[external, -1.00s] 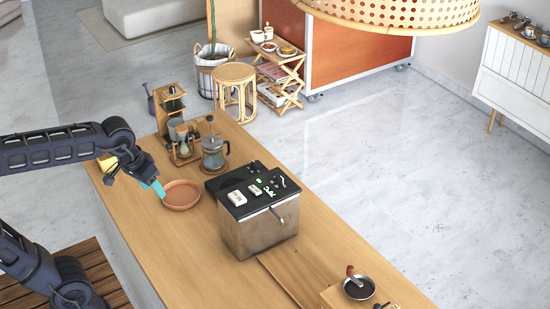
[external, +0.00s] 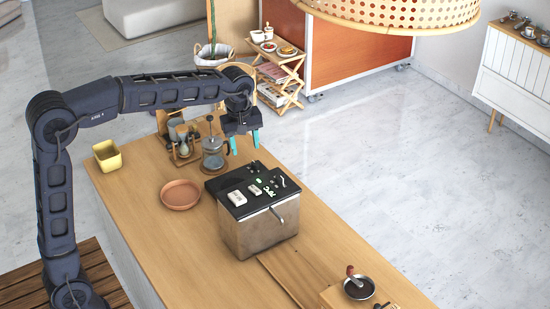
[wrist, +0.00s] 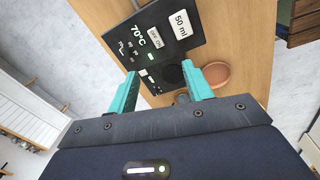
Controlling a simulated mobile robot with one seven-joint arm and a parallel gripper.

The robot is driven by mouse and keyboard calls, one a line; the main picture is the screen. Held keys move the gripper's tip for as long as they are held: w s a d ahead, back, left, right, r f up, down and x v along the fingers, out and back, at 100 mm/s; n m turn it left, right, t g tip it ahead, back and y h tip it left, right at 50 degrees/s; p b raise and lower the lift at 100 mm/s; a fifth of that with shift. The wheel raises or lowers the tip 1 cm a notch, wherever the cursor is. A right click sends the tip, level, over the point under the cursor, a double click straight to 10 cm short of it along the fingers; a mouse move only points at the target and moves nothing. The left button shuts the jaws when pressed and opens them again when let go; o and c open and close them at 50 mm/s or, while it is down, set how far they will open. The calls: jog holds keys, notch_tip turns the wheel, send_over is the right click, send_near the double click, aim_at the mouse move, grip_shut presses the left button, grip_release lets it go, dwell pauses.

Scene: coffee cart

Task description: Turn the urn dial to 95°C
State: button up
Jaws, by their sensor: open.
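The urn is a boxy metal machine (external: 258,236) with a black top panel, standing on the wooden counter. In the wrist view its panel (wrist: 163,25) shows a green 70°C readout (wrist: 138,35) and a white 50 ml label (wrist: 181,24). A round black knob (wrist: 172,74), which looks like the dial, shows between my fingers in that view. My gripper (external: 244,146) is open and empty, pointing down with teal fingers. It is above the panel's far edge, near the French press, apart from the panel. The wrist view shows both fingers (wrist: 159,69) spread.
A French press (external: 213,155) and a coffee stand (external: 183,141) stand behind the urn. A terracotta dish (external: 180,195) lies to its left, and a yellow container (external: 107,156) is farther left. A pan with a red handle (external: 358,288) is at the front right.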

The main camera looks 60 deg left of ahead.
aim_at(280, 176)
jog(key=w+f+n+g, duration=0.1)
jog(key=w+f+n, duration=0.45)
jog(key=w, duration=0.65)
jog(key=shift+m, duration=0.25)
jog(key=f, duration=1.1)
jog(key=shift+w+f, duration=0.2)
jog(key=shift+w, duration=0.05)
jog(key=shift+c, duration=0.2)
jog(key=c, duration=0.9)
